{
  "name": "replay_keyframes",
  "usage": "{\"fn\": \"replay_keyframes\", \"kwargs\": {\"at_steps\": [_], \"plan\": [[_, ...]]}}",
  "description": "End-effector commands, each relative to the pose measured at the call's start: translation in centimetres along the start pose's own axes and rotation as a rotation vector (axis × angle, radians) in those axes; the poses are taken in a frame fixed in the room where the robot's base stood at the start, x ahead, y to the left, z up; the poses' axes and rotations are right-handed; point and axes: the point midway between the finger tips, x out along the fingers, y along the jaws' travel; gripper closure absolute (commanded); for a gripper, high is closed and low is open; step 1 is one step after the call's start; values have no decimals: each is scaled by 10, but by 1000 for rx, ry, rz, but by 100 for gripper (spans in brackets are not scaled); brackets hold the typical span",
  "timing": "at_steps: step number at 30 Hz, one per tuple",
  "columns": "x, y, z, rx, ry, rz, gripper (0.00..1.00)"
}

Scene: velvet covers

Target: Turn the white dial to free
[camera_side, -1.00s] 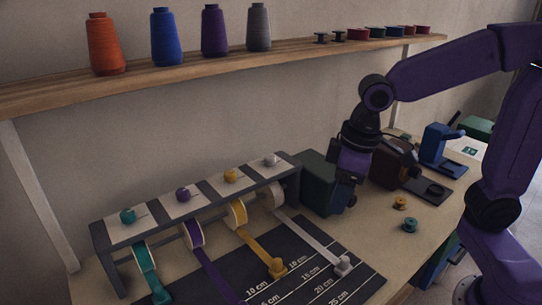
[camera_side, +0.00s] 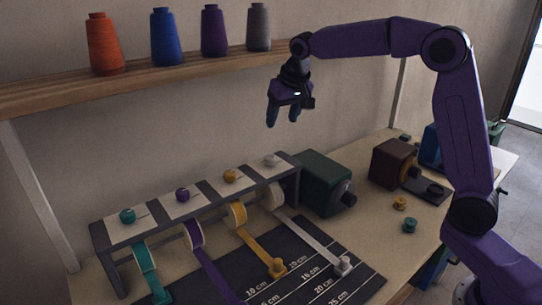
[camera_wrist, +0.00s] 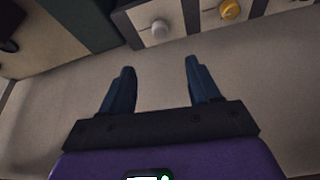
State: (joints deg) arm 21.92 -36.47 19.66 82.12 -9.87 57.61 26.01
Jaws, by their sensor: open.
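The white dial (camera_side: 270,160) sits on top of the right end of the ribbon rack (camera_side: 186,227), on a pale panel. It also shows in the wrist view (camera_wrist: 159,29), beyond my fingertips and between them in direction. The dial's pointer setting is too small to read. The white ribbon (camera_side: 312,238) runs down from the rack below the dial onto the measuring mat. My gripper (camera_side: 283,122) hangs in the air above the rack's right end, fingers down, open and empty, clear of the dial. Its two fingers show apart in the wrist view (camera_wrist: 158,70).
Yellow (camera_side: 230,176), purple (camera_side: 182,194) and teal (camera_side: 127,215) dials stand left of the white one. A dark green box (camera_side: 322,180) stands close to the rack's right end. A shelf (camera_side: 180,68) with thread cones runs along the wall behind.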

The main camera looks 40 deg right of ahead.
Motion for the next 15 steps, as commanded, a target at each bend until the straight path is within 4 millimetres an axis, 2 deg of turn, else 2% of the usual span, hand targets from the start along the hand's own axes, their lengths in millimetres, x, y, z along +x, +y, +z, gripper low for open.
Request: {"fn": "replay_keyframes", "kwargs": {"at_steps": [15], "plan": [[96,0,2,-3,-4,1,38]]}}
